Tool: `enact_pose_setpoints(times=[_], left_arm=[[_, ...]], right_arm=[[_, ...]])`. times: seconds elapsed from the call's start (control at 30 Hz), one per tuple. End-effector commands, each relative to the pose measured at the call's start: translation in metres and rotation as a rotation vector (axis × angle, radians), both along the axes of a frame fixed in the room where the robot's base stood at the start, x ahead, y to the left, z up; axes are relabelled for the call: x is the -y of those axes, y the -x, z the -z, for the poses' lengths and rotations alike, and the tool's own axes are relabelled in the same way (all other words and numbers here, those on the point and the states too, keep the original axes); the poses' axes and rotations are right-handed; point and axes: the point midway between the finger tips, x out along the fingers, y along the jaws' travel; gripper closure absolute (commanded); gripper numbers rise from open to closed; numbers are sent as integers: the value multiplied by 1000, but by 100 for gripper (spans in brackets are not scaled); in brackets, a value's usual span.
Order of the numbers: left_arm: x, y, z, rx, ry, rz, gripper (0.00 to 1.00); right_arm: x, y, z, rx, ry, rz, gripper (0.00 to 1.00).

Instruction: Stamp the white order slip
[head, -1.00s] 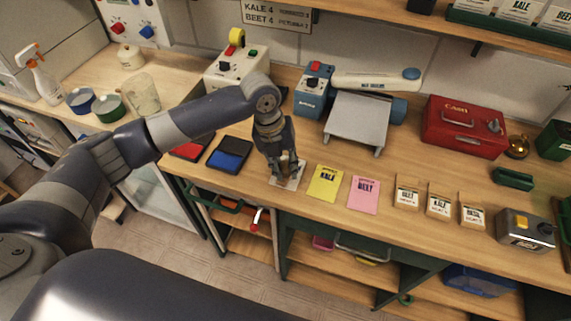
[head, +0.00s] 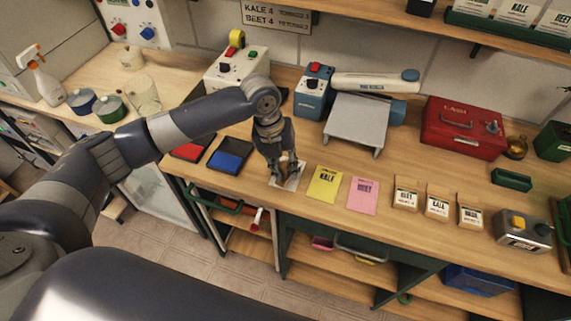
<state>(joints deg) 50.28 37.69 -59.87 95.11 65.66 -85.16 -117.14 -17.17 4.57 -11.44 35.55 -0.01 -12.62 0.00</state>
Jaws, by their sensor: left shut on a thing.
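The white order slip (head: 295,178) lies flat on the wooden bench, left of the yellow slip. My left gripper (head: 286,181) points down over it and covers much of it. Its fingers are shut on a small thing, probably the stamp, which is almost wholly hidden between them. I cannot tell whether that thing touches the paper, and no mark shows on the visible part of the slip. A red ink pad (head: 190,148) and a blue ink pad (head: 230,157) lie open to the left. My right gripper is out of view.
A yellow KALE slip (head: 324,184) and a pink BEET slip (head: 363,196) lie just right. Several seed packets (head: 437,203) stand farther right. A grey stand (head: 357,121) and a red box (head: 464,128) are behind. The bench's front edge is close.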

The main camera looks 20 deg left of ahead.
Motion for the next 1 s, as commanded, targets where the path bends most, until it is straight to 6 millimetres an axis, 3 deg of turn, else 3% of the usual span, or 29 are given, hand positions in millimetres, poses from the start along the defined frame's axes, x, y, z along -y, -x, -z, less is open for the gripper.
enact_pose_setpoints(times=[0.1,0.67,1.0], left_arm=[[0,-1,-17,4,2,-1,93],[1,-2,-63,7,3,0,93],[1,-2,-64,7,3,0,93]], right_arm=[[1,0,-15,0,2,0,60],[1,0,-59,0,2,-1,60],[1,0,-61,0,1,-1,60]])
